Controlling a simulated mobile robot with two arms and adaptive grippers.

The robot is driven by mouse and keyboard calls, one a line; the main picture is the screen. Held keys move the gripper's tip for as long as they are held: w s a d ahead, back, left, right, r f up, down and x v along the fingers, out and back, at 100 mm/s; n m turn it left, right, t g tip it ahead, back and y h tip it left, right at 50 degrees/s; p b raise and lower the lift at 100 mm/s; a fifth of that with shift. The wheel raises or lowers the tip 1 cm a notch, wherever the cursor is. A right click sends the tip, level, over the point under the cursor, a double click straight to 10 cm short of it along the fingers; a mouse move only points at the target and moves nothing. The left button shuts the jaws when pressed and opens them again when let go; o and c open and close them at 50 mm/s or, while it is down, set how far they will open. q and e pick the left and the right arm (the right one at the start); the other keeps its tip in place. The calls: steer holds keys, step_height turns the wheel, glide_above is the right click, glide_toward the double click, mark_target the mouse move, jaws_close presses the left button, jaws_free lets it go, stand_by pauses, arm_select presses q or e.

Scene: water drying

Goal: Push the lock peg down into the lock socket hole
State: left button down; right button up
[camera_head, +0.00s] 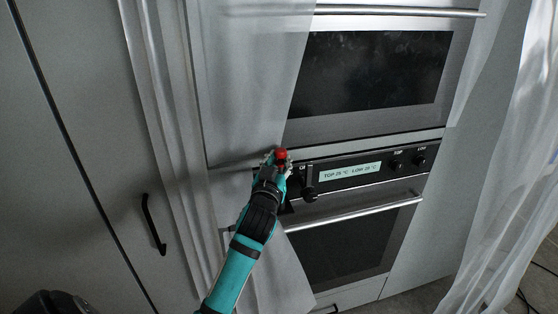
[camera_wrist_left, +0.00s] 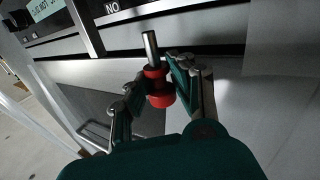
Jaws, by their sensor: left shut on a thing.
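My left gripper (camera_head: 279,163) is at the left end of the oven control panel. It is shut on the lock peg (camera_head: 281,154), whose red head shows in the head view. In the left wrist view the gripper (camera_wrist_left: 157,90) has its fingers on either side of the peg's red body (camera_wrist_left: 158,88). The peg's bare metal shaft (camera_wrist_left: 150,48) sticks out past the fingertips, clear to see along its length. I cannot make out the lock socket hole in either view. My right gripper is not in view.
The control panel (camera_head: 375,171) has a lit display (camera_head: 350,172), knobs (camera_head: 397,165) and a dark lever (camera_head: 310,190) close to my gripper. An upper oven (camera_head: 372,70) and a lower oven handle (camera_head: 360,212) flank it. Translucent sheeting (camera_head: 240,60) hangs at left.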

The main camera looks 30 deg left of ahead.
mark_target(280, 170)
arm_select(q)
steer(key=shift+f+b, duration=0.8)
steer(key=shift+f, duration=0.6)
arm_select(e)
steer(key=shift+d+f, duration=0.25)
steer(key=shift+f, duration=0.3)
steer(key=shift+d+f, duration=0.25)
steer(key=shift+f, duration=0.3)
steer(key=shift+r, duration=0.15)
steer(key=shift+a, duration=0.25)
arm_select(q)
steer(key=shift+p, duration=0.4)
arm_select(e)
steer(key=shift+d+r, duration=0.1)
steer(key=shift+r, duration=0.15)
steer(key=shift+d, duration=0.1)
arm_select(q)
steer(key=shift+f, duration=0.1)
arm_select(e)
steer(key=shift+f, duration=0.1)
arm_select(q)
steer(key=shift+f+b, duration=0.35)
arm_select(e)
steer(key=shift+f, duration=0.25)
arm_select(q)
steer(key=shift+f+b, duration=1)
steer(key=shift+f, duration=0.35)
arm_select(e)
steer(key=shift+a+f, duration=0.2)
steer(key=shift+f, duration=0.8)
